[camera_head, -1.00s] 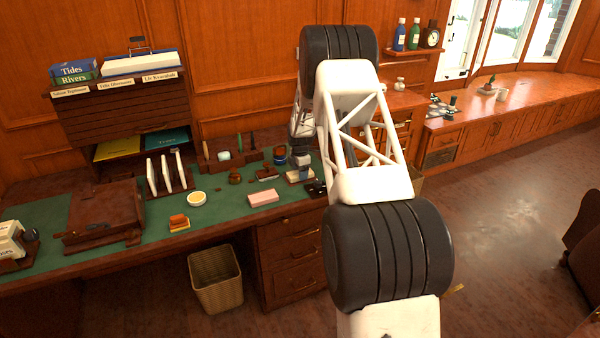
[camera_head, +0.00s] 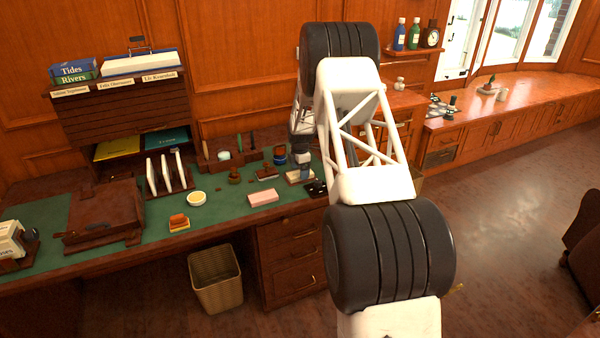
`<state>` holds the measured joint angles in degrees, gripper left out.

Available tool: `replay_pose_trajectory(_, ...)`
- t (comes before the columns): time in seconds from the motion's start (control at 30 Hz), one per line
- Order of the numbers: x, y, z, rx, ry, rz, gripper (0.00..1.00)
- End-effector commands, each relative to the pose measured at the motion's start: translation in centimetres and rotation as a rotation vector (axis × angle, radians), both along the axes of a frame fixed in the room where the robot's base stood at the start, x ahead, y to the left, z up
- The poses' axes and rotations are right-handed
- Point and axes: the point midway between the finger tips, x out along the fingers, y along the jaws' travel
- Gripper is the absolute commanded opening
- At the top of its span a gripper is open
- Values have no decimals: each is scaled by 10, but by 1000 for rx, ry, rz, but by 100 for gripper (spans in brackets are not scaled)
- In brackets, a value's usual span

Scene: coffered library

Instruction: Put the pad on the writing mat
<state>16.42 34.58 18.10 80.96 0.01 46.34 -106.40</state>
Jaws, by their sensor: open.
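My gripper (camera_head: 303,172) points down at the right part of the desk, low over a small pale-edged block (camera_head: 292,177). It is open; its fingertips are small and dark here, and I cannot tell whether they touch the block. A flat pale pink block (camera_head: 264,198) lies on the desk to the left of and nearer than my gripper. I cannot tell for certain which of these two is the pad. The green writing surface (camera_head: 225,208) covers most of the desk top; no separate mat is clear to me, and my arm hides the desk's right end.
Small dark desk items crowd the back near my gripper. A wicker basket (camera_head: 216,280) stands below the front edge.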

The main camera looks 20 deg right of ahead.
Motion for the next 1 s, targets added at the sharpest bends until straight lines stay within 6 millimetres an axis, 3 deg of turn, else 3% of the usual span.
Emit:
replay_pose_trajectory(0.6,0,0,90,0,-1,0,89)
replay_pose_trajectory(0.8,0,0,106,0,0,0,89)
replay_pose_trajectory(1.0,0,0,110,0,0,0,89)
